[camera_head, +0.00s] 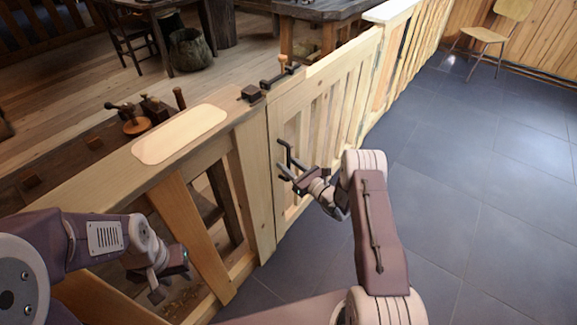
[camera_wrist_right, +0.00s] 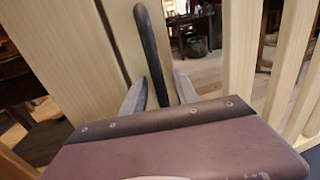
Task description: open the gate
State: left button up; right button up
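The pale slatted wooden gate (camera_head: 315,108) stands in line with the fence in the head view and looks closed. A dark metal latch (camera_head: 270,82) lies on top where the gate meets the post (camera_head: 256,185). My right gripper (camera_head: 290,166) is at the gate's near face, below the latch. In the right wrist view its two grey fingers (camera_wrist_right: 160,92) are apart, with a dark upright bar (camera_wrist_right: 150,48) between them. The bar looks like a handle; its lower end is hidden, and contact is unclear. My left gripper (camera_head: 170,284) hangs low by the fence, with its finger gap unclear.
The counter (camera_head: 180,134) left of the gate carries a pale board. Tools lie on a dark bench (camera_head: 75,150) behind it. A wooden chair (camera_head: 492,35) stands far off at the back right. The dark tiled floor (camera_head: 480,180) on the gate's right side is clear.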

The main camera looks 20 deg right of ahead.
grip_shut()
dwell(1.4)
